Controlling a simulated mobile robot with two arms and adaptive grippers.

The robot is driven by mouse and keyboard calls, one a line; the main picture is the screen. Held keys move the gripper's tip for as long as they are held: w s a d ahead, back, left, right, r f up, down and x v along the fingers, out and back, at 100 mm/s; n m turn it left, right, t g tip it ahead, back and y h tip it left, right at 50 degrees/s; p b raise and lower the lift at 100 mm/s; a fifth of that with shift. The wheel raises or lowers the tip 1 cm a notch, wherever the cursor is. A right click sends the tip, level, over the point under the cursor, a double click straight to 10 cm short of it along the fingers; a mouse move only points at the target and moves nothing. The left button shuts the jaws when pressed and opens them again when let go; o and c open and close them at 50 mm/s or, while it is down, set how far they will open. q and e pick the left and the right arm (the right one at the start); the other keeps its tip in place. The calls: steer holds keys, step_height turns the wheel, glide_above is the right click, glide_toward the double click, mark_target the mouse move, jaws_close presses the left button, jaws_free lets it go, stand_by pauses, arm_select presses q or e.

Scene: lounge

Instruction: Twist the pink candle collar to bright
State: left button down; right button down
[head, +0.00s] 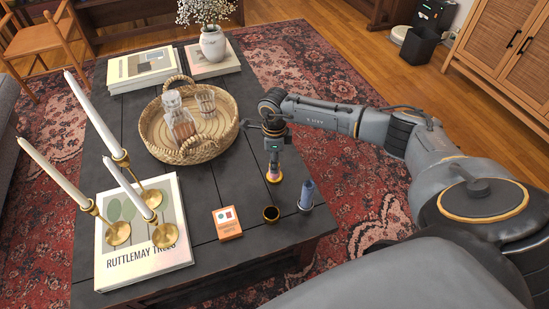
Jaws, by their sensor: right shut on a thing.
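The pink candle (273,167) stands upright on the dark table, with a gold collar (274,178) around its base. My right gripper (273,156) points down from above and is shut on the pink candle. Its fingers hide the candle's upper part, and the collar is too small to read any setting on it. A blue candle (307,193) stands upright in front and to the right. My left gripper is not in view.
An orange card or box (227,223) lies left of the gold holder. Tall white candles in brass holders (117,232) stand on a book (174,254) at left. A wicker tray (230,137) holds a decanter and glass. Books and a vase (213,45) are behind.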

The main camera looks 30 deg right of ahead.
steer(key=m+p, duration=0.1)
steer(key=m, duration=0.3)
steer(key=shift+r+m+p, duration=0.1)
steer(key=shift+m+p, duration=0.25)
steer(key=shift+m, duration=0.05)
steer(key=m+p, duration=0.2)
steer(key=m, duration=0.3)
arm_select(q)
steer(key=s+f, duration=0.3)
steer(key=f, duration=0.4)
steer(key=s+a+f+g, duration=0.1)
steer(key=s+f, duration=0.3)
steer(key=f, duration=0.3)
steer(key=shift+p, duration=0.4)
arm_select(e)
steer(key=shift+m, duration=0.7)
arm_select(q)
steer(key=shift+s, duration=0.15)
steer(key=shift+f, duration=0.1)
arm_select(e)
steer(key=c, duration=1)
jaws_free()
